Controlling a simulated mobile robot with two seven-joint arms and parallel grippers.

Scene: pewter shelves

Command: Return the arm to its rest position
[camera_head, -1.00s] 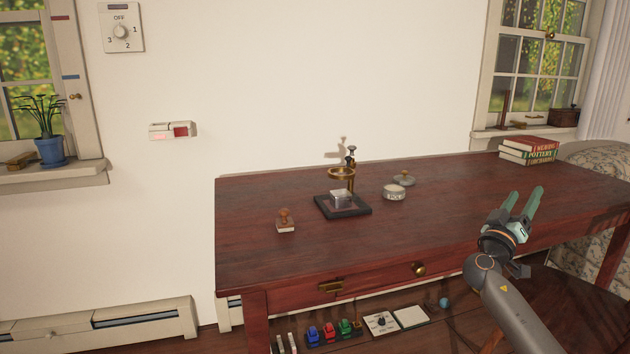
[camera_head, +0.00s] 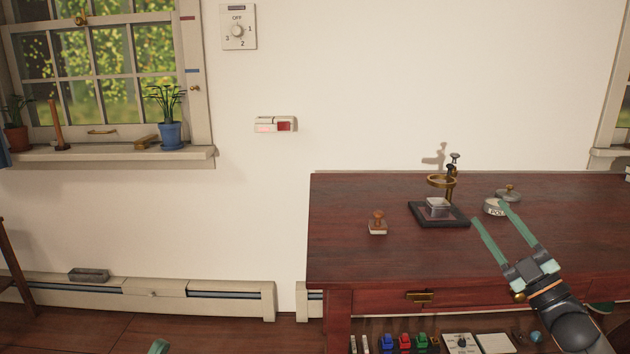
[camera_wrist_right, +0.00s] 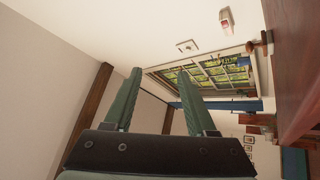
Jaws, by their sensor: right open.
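My right gripper (camera_head: 489,214) shows at the lower right of the head view, in front of the desk (camera_head: 340,260). Its two green fingers are spread apart with nothing between them, and they point up and left across the desk top. In the right wrist view the fingers (camera_wrist_right: 158,92) are also apart and empty, with wall and a window beyond them. A small green tip, seemingly of my left gripper (camera_head: 158,346), just shows at the bottom edge of the head view. The rest of it is out of frame.
On the desk stand a wooden stamp (camera_head: 377,222), a brass ring stand on a black base (camera_head: 440,222) with a small clear box, and a round tin (camera_head: 494,207). A lower shelf holds several coloured items (camera_head: 404,341). The floor left of the desk looks largely clear.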

